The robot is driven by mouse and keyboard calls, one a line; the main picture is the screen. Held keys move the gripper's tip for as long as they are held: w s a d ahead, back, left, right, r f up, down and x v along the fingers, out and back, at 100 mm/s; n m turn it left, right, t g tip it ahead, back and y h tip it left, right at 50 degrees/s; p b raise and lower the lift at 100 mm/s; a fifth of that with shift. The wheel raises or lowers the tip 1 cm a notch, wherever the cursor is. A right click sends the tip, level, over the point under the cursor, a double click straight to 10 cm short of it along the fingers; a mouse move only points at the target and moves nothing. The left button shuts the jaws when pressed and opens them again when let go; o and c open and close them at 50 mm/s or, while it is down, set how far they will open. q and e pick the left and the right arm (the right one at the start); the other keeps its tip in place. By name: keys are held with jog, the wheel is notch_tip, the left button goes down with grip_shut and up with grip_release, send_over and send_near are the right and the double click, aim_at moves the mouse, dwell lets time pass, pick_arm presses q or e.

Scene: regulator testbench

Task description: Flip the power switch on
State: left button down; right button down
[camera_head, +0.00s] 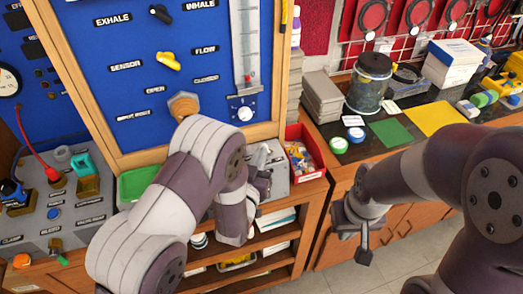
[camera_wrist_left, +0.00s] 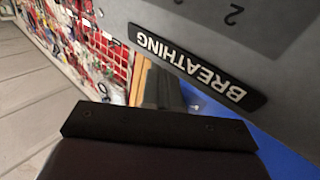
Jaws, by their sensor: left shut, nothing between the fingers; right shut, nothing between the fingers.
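I cannot make out the power switch in either view; my left arm covers part of the bench front. A grey box (camera_head: 275,172) stands on the wooden bench, partly behind my left gripper (camera_head: 262,185). My left gripper is shut and empty, close to the box front; whether it touches cannot be told. The left wrist view shows a grey panel (camera_wrist_left: 270,45) with a black label reading BREATHING (camera_wrist_left: 195,68), upside down, just beyond the dark gripper part (camera_wrist_left: 160,127). My right gripper (camera_head: 364,250) is shut and empty, in front of the right-hand cabinet.
A blue panel (camera_head: 130,65) with labelled knobs stands behind my left arm. A red bin (camera_head: 304,160) with small parts sits right of the grey box. A glass jar (camera_head: 369,85) and green mat (camera_head: 390,132) are on the right counter. Floor (camera_head: 345,278) shows between the cabinets.

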aim_at(268, 163)
pick_arm(q)
jog(key=shift+s+r, duration=0.1)
jog(key=shift+d+r+m+g+p, duration=0.2)
jog(key=shift+r+m+g+p, duration=0.2)
jog(key=shift+m+p, duration=0.3)
dwell(0.4)
jog(key=shift+d+r+m+g+y+p, duration=0.3)
jog(key=shift+r+m+g+p, duration=0.15)
jog(key=shift+m+p, duration=0.35)
jog(key=shift+w+d+r+m+g+y+p, duration=0.15)
jog(key=shift+w+d+m+g+y+p, duration=0.25)
jog(key=shift+p, duration=0.4)
jog(key=shift+d+m+g+p, duration=0.2)
jog(key=shift+m+g+p, duration=0.15)
jog(key=shift+m+p, duration=0.25)
jog(key=shift+f+y, duration=0.25)
jog(key=shift+y, duration=0.15)
jog(key=shift+r, duration=0.1)
